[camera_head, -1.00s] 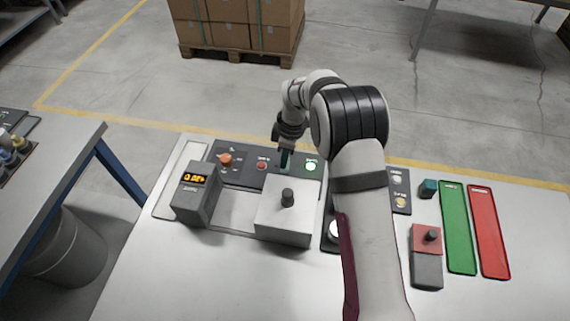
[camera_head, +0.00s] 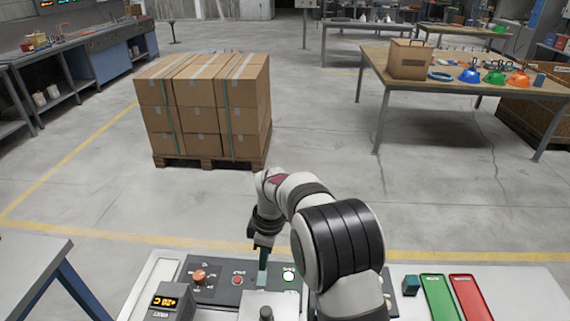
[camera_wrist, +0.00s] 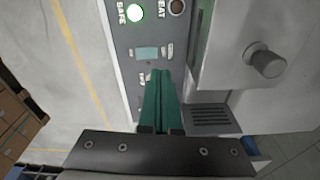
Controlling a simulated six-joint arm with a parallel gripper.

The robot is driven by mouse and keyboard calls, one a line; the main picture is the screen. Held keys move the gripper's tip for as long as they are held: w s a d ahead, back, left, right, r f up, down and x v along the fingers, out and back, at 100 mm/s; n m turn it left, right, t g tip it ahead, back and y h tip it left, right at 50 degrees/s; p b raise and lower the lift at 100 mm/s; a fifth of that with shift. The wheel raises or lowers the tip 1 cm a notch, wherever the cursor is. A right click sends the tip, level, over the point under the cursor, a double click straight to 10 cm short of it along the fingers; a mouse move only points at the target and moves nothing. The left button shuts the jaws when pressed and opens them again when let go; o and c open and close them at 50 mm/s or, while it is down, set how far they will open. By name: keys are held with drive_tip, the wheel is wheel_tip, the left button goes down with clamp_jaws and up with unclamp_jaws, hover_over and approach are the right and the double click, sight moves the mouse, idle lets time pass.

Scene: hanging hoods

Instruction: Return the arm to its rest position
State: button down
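My gripper (camera_head: 263,272) hangs low over the dark control panel (camera_head: 215,281), between a red button (camera_head: 238,281) and a lit green button (camera_head: 288,276). In the wrist view the two green fingers of my gripper (camera_wrist: 160,98) lie side by side with nothing seen between them. Their tips point at the panel, close to a small display (camera_wrist: 147,53); I cannot tell whether they touch it. The lit green lamp labelled SAFE (camera_wrist: 135,13) is beyond them. My arm comes up from the lower edge and bends over the panel.
A grey box with a knob (camera_wrist: 232,50) stands beside the fingers. A grey meter with an orange readout (camera_head: 168,303), an orange knob (camera_head: 199,275), a teal block (camera_head: 411,285), and green (camera_head: 439,297) and red (camera_head: 471,297) trays share the bench. Stacked cartons (camera_head: 206,105) stand beyond.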

drive_tip(key=s+d+r+m, duration=0.8)
drive_tip(key=s+r, duration=0.1)
drive_tip(key=r, duration=0.1)
drive_tip(key=s+d+m, duration=0.3)
drive_tip(key=s+m, duration=0.4)
drive_tip(key=s, duration=0.4)
drive_tip(key=s+d+r+m, duration=0.1)
drive_tip(key=s+d+m, duration=0.3)
drive_tip(key=s+m, duration=0.3)
drive_tip(key=s, duration=0.4)
drive_tip(key=shift+s, duration=0.25)
drive_tip(key=shift+d, duration=0.1)
